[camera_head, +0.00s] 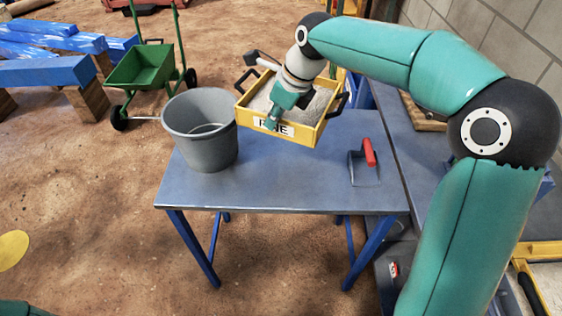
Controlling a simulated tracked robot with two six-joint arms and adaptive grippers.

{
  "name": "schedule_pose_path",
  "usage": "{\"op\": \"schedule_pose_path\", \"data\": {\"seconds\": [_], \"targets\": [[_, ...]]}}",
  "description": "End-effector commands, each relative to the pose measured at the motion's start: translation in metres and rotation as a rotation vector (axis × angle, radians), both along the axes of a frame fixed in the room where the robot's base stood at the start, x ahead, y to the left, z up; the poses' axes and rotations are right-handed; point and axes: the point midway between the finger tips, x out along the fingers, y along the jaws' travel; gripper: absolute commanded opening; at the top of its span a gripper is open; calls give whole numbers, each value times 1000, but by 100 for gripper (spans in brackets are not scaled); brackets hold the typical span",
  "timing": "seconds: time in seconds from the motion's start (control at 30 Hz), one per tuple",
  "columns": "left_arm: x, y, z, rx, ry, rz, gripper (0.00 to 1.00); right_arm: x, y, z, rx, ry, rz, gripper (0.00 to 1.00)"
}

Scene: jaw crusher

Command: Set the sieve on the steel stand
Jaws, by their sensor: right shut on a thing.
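The sieve (301,133) is a yellow rectangular frame with black handles, a label that seems to read "FINE" and pale grainy material inside. My right gripper (271,118) comes down over it from the upper right and is shut at its near wall. The sieve is at the back of a grey-topped table with blue legs (270,185), the only thing here that looks like the steel stand. I cannot tell whether the sieve touches the top. My left gripper is out of view.
A grey bucket (200,150) stands at the table's left, close to the sieve. A red-handled tool (366,165) lies at the right. The table's front middle is clear. A green cart (145,68) and blue beams (45,72) are behind left. A block wall (500,40) is at right.

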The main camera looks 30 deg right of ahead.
Motion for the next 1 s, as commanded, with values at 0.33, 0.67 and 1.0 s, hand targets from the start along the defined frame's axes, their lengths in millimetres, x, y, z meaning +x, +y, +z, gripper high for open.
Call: {"op": "schedule_pose_path", "data": {"seconds": [0.33, 0.67, 1.0], "targets": [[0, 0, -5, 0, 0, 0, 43, 0, 0, -77, -1, -1, 1, 0], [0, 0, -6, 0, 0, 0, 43, 2, 0, -133, -2, -5, 3, 0], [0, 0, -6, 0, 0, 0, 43, 1, 1, -160, -1, -2, 3, 0]]}}
